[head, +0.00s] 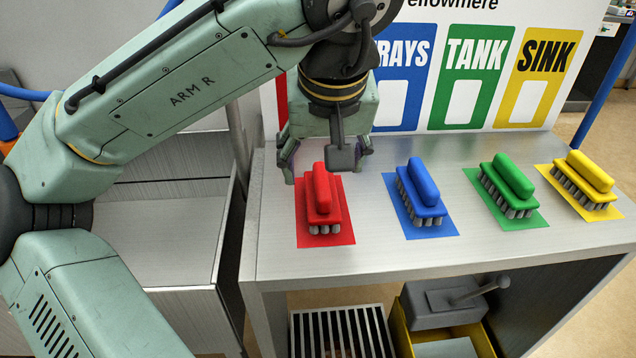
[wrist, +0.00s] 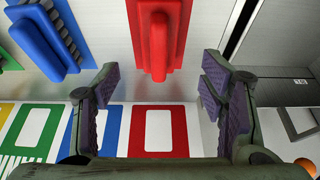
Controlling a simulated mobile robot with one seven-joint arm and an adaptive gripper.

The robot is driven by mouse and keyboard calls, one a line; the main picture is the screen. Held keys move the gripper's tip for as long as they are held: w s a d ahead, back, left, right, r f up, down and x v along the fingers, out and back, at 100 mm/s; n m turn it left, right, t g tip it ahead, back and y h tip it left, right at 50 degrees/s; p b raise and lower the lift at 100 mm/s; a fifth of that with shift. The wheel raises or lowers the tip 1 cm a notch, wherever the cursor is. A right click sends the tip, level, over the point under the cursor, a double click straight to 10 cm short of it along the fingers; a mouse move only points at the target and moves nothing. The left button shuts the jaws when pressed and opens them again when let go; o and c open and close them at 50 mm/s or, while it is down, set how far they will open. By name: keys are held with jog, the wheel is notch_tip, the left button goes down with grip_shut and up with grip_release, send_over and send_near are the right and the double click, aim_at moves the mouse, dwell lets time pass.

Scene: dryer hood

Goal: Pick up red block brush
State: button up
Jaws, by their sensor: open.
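The red block brush (head: 320,200) stands bristles down on a red mat (head: 341,236) at the left of the metal table. In the wrist view the red brush (wrist: 160,40) shows at the top middle, with its handle end pointing between my fingers. My gripper (head: 326,165) is open and empty behind the brush in the head view. In the wrist view its two fingers (wrist: 150,90) are spread wide, on either side of the brush's line. The fingers do not touch the brush.
Blue (head: 422,190), green (head: 508,185) and yellow (head: 583,179) brushes stand on matching mats to the right. A sign board (head: 490,120) with coloured panels stands behind the table. A grey bin (head: 180,240) is at the left. The table front (head: 400,257) is clear.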

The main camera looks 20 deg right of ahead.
aim_at(322, 183)
jog(key=p+x, duration=0.1)
jog(key=x, duration=0.8)
jog(key=shift+r, duration=0.1)
jog(key=shift+c, duration=0.4)
jog(key=c, duration=1.2)
